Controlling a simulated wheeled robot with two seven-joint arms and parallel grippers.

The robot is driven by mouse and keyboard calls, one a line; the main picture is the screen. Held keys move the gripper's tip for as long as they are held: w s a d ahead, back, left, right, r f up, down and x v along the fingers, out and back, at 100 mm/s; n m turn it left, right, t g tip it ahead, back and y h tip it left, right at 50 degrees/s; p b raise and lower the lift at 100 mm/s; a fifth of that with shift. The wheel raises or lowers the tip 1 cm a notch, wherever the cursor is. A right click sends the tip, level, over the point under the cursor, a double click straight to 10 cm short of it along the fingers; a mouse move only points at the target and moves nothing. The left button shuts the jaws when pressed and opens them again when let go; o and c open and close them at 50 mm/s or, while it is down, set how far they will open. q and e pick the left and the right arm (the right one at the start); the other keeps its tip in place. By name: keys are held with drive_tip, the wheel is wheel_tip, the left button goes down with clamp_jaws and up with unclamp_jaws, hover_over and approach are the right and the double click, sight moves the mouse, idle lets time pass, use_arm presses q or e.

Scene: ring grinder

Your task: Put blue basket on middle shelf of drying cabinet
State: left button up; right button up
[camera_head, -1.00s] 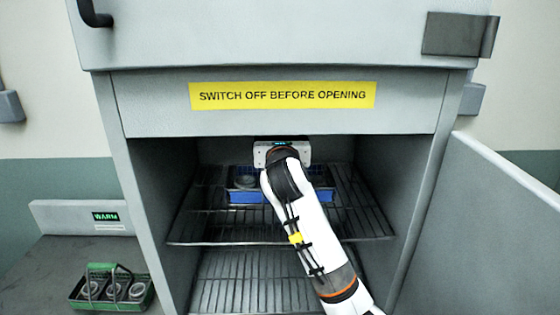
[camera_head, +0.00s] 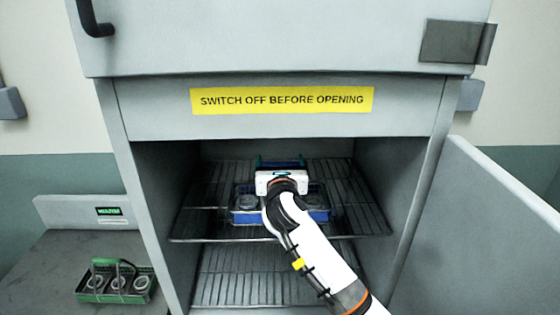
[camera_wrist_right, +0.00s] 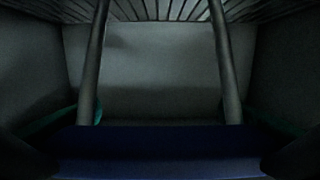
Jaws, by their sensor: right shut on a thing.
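The blue basket (camera_head: 247,217) is inside the open drying cabinet (camera_head: 395,165), at the level of the middle shelf (camera_head: 205,225). Round metal parts show in it. I cannot tell whether its base touches the wire rack. My right gripper (camera_head: 282,180) is over the basket and shut on it, seemingly by its handle; the gripper and arm hide the basket's middle. In the right wrist view, a dark blue bar (camera_wrist_right: 160,140) crosses the bottom, with green pieces at both sides. My left gripper is not in view.
A lower wire shelf (camera_head: 235,285) lies beneath. The cabinet door (camera_head: 490,220) stands open at right. A green basket (camera_head: 115,290) with three round parts stands on the bench at left, by a display panel (camera_head: 108,211). Cabinet side walls flank my arm.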

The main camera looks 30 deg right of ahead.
drive_tip(key=shift+r, duration=0.1)
drive_tip(key=o, duration=1.5)
drive_tip(key=shift+f, duration=0.2)
drive_tip(key=shift+o, duration=0.2)
drive_tip(key=shift+a+r, duration=0.1)
drive_tip(key=shift+r, duration=0.1)
drive_tip(key=b+v, duration=0.4)
drive_tip(key=v, duration=0.8)
drive_tip(key=shift+f, duration=0.1)
